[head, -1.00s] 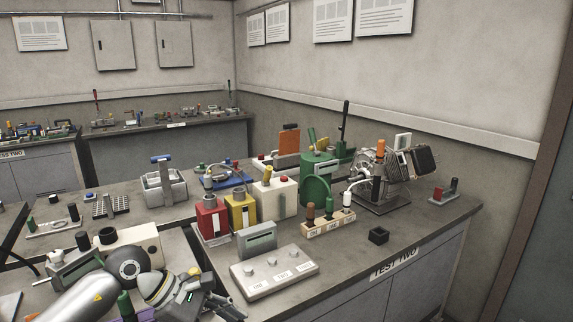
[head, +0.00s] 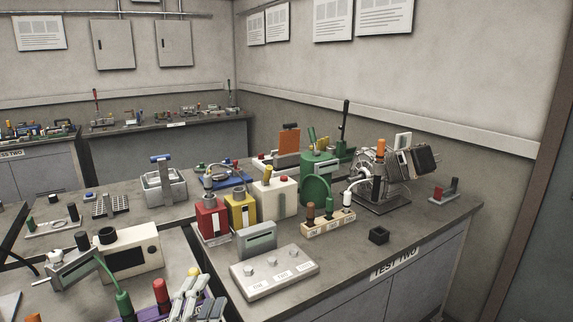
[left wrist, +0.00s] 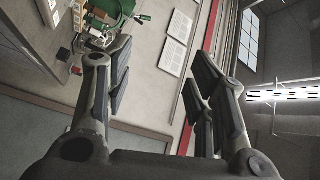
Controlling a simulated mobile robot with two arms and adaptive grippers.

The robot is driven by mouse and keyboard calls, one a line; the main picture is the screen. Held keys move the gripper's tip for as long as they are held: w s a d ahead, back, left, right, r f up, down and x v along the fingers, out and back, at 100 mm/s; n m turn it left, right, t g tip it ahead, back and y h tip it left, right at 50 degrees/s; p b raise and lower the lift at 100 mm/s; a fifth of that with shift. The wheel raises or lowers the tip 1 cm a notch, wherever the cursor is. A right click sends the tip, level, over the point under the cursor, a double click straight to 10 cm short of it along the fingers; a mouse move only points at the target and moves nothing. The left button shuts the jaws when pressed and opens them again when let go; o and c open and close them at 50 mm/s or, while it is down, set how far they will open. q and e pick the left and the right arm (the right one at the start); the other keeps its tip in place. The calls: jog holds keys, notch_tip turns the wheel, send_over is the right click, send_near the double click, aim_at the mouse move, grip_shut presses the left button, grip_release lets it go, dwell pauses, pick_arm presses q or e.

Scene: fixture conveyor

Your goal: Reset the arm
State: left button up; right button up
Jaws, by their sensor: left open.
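My left gripper (head: 196,296) shows at the bottom edge of the head view, with only its grey fingers in the frame. In the left wrist view the left gripper (left wrist: 157,72) has its two dark-padded fingers wide apart, with nothing between them. That view is tilted and takes in wall, ceiling light and part of the bench with the green machine (left wrist: 112,12). The rest of my left arm is out of the head view. My right gripper is in neither view.
Near the left gripper are a white box with a dark screen (head: 130,258), a green-handled plug (head: 124,303) and a red one (head: 161,294). A grey three-knob panel (head: 274,272) lies to the right. The front right corner of the TEST TWO bench (head: 440,220) is mostly bare.

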pick_arm(q)
jog(key=s+a+f+n+g+y, duration=0.2)
jog(key=s+a+f+n+g, duration=0.25)
jog(key=f, duration=0.45)
jog(key=s+a+f+n+g+y, duration=0.1)
jog(key=s+f+n+g+y, duration=0.1)
jog(key=s+f+n+g, duration=0.4)
jog(key=s+d+f+n+g+h, duration=0.1)
jog(key=s+f+n+g, duration=0.15)
jog(key=s+f, duration=0.4)
jog(key=s+f+n+g+h, duration=0.1)
jog(key=s+f+g, duration=0.25)
jog(key=s, duration=0.65)
notch_tip(320, 180, down, 26)
jog(key=s, duration=0.2)
jog(key=s+a+f+m+g, duration=0.1)
jog(key=s+a+f, duration=0.2)
jog(key=s+f, duration=1.3)
jog(key=shift+s+g+y, duration=0.15)
jog(key=shift+g+y, duration=0.15)
jog(key=shift+g, duration=0.05)
